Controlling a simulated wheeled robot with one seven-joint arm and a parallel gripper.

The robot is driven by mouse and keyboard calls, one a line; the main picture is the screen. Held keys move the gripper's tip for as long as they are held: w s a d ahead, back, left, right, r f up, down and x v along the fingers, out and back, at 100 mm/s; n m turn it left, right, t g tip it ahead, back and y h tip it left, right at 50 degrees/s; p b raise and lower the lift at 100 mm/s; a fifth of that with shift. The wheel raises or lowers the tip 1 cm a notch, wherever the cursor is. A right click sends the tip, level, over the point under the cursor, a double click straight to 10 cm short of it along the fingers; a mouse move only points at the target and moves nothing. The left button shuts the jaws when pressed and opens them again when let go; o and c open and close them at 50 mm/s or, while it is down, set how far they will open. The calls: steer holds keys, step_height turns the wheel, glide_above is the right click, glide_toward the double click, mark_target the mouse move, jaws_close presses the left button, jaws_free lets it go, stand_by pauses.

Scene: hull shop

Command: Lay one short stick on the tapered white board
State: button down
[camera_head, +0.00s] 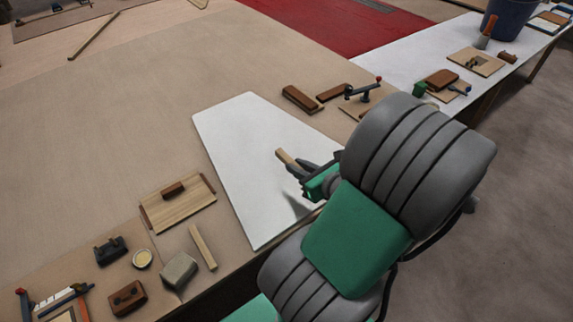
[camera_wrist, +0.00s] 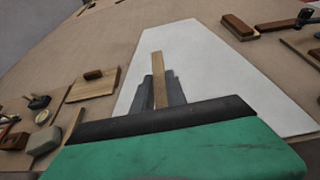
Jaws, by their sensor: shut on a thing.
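The tapered white board (camera_head: 235,150) lies flat on the brown bench, wide end toward the front edge. My gripper (camera_head: 293,164) is shut on a short wooden stick (camera_head: 284,156) over the right part of the board. In the wrist view, the held stick (camera_wrist: 158,75) stands out between the two grey fingers, with the white board (camera_wrist: 200,75) behind it. A shadow on the board suggests the stick is above it; the exact gap cannot be told. Another short stick (camera_head: 202,247) lies on the bench left of the board; it also shows in the wrist view (camera_wrist: 73,124).
Left of the board are a wooden panel (camera_head: 180,212), a grey block (camera_head: 179,270), a small round tin (camera_head: 142,258) and a brown block (camera_head: 127,298). Brown wooden tools (camera_head: 301,99) and a clamp (camera_head: 364,89) lie beyond its right side.

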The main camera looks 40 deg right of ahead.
steer(key=shift+s+d, duration=0.2)
steer(key=shift+d, duration=0.2)
steer(key=w+d+f, duration=0.2)
steer(key=d+f, duration=0.1)
steer(key=w+d+f+b, duration=0.1)
steer(key=w+d+f, duration=0.2)
steer(key=d, duration=0.1)
steer(key=w+d+f+b, duration=0.1)
steer(key=w+d+f, duration=0.2)
steer(key=shift+w+d+f, duration=0.15)
steer(key=shift+d+f, duration=0.05)
steer(key=shift+f, duration=0.15)
step_height(320, 180, down, 3)
steer(key=shift+d+r, duration=0.1)
steer(key=shift+r, duration=0.05)
steer(key=shift+f, duration=0.25)
steer(key=shift+f, duration=0.1)
steer(key=shift+f, duration=0.1)
steer(key=c, duration=1.3)
jaws_free()
steer(key=shift+c, duration=0.2)
